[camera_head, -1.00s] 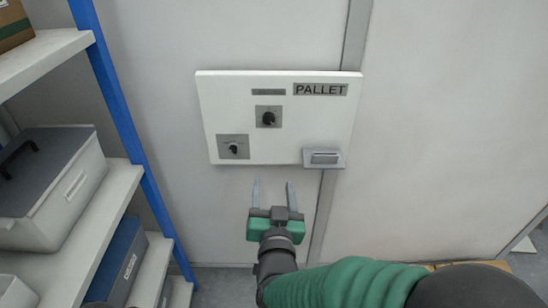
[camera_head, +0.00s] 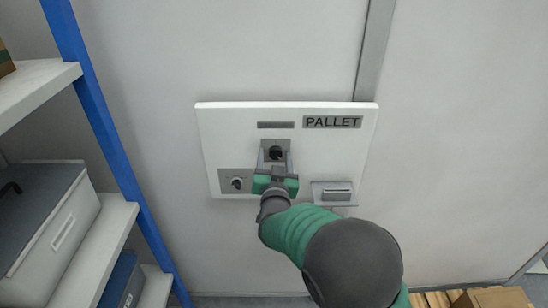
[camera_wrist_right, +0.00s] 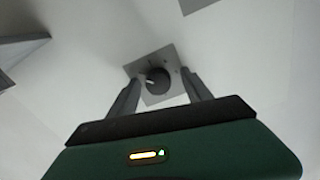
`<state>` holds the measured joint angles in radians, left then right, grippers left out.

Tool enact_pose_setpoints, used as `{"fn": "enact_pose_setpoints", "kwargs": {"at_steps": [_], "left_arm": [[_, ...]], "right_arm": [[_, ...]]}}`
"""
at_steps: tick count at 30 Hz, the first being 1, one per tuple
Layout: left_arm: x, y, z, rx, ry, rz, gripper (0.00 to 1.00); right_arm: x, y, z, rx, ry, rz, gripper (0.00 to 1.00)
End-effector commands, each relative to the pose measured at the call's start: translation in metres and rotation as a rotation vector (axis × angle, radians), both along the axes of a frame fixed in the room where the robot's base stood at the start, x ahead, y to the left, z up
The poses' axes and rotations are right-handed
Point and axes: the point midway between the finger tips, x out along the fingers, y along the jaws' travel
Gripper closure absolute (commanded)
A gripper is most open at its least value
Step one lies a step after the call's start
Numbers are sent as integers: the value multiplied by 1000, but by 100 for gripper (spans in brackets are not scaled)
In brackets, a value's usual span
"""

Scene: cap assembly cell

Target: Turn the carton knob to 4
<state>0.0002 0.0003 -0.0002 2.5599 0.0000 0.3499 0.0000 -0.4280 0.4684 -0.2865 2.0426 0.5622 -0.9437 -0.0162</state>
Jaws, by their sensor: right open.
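A white wall panel (camera_head: 232,125) marked PALLET carries two black rotary knobs on grey square plates. The upper knob (camera_head: 275,153) is near the panel's middle; the lower-left knob (camera_head: 237,183) sits on a larger plate. No label that I can read says which is the carton knob. My right gripper (camera_head: 275,162) is open in front of the upper knob, fingers pointing at the panel. In the right wrist view the upper knob (camera_wrist_right: 156,80) shows between and beyond the open fingers (camera_wrist_right: 161,93), with a pale pointer mark towards the left. My left gripper is not in view.
A grey holder (camera_head: 333,193) juts from the panel's lower right. A shelf with a blue post (camera_head: 92,105) stands at the left, holding a lidded grey box (camera_head: 50,235). Wooden pallet boards (camera_head: 440,298) lie at the lower right. The wall around the panel is clear.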

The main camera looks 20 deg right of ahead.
Motion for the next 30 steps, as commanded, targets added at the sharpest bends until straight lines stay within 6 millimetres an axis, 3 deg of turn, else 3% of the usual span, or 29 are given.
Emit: {"fn": "enact_pose_setpoints", "kwargs": {"at_steps": [5, 18, 30], "left_arm": [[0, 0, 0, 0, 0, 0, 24], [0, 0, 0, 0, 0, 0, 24], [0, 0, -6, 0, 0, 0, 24]], "right_arm": [[0, 0, 0, 0, 0, 0, 43], [0, 1, -1, 0, 1, 0, 100], [0, 1, -2, 26, -6, 0, 100]]}}
